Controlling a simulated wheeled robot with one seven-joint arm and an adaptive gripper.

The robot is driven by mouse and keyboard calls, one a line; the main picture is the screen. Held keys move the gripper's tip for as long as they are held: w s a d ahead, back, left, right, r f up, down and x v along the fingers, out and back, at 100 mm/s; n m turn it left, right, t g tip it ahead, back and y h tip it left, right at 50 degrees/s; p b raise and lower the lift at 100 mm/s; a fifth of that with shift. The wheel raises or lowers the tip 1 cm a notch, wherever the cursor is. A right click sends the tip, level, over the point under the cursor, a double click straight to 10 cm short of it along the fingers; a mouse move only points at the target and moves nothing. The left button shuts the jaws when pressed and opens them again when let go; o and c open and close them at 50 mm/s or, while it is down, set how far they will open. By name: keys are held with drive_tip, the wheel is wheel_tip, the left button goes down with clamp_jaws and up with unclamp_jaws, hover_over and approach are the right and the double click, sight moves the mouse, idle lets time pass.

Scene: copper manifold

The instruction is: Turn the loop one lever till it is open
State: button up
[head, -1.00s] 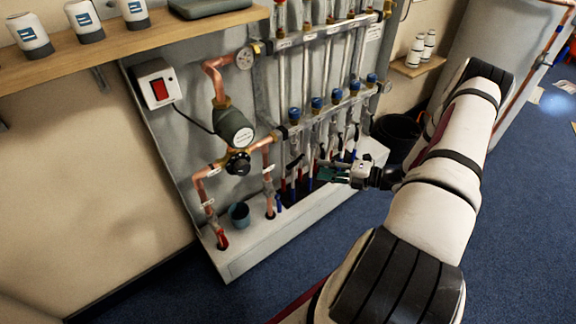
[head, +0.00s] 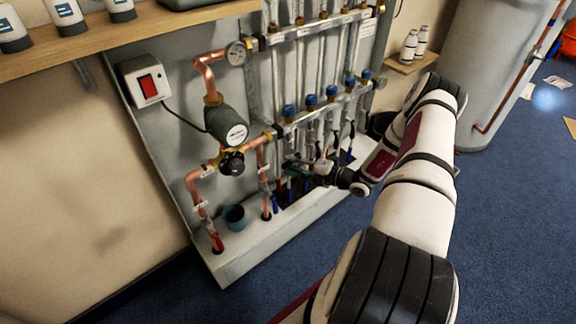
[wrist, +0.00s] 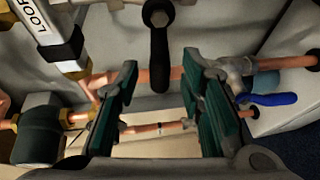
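The manifold's lower bar (head: 325,108) carries blue-capped valves, with levers below them. My gripper (head: 300,170) is in front of the leftmost valves, below this bar, and partly hides the levers there.
Left of the valves are the pump (head: 228,124), copper pipes and a switch box (head: 145,82). A pipe with a blue lever (wrist: 270,99) runs right of my fingers in the wrist view. A small bucket (head: 234,216) stands on the white base (head: 245,258).

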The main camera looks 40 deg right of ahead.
drive_tip(key=shift+x, duration=1)
clamp_jaws()
